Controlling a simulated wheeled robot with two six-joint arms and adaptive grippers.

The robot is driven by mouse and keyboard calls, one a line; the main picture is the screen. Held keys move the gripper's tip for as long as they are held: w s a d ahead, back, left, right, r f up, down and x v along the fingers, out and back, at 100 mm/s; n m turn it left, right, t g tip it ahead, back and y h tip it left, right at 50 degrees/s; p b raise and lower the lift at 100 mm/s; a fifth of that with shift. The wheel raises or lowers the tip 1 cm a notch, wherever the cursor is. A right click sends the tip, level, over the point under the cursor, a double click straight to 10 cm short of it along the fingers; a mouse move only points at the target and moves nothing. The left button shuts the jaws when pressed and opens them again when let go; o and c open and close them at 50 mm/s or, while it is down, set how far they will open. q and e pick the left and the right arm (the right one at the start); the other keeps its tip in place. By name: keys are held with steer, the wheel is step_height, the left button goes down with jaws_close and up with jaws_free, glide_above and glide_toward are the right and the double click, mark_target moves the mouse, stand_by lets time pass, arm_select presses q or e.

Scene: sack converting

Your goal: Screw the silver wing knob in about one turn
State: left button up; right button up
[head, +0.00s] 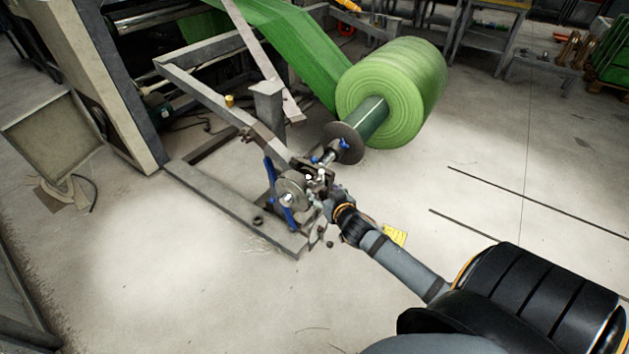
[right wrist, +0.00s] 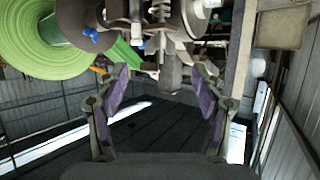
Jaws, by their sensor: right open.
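The silver wing knob (right wrist: 162,46) appears to be the pale, flared metal part at the top middle of the right wrist view, below the shaft support. In the head view it is too small and crowded among the metal fittings to pick out surely. My right gripper (head: 323,203) is at the near end of the roll stand's shaft, close beside these fittings. In the right wrist view the right gripper (right wrist: 163,88) has its two purple-padded fingers wide apart, with nothing held between them. The knob lies beyond the fingertips, roughly centred between them. My left gripper is not in view.
A green film roll (head: 400,90) sits on the shaft behind a round flange (head: 344,143). A round metal disc (head: 290,190) and a blue handle (head: 272,180) stand left of the gripper. The grey frame (head: 235,208) runs along the floor. Open floor lies to the right.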

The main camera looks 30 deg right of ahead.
mark_target(315, 182)
steer(key=b+x, duration=0.1)
steer(key=x, duration=0.7)
steer(key=shift+f+b, duration=0.15)
steer(key=shift+b, duration=0.2)
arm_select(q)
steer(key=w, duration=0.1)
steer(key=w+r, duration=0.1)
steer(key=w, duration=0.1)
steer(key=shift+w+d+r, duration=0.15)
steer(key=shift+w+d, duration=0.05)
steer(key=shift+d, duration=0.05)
arm_select(e)
steer(key=shift+w+f, duration=0.1)
steer(key=shift+w, duration=0.3)
steer(key=c, duration=1.2)
steer(key=shift+h, duration=0.3)
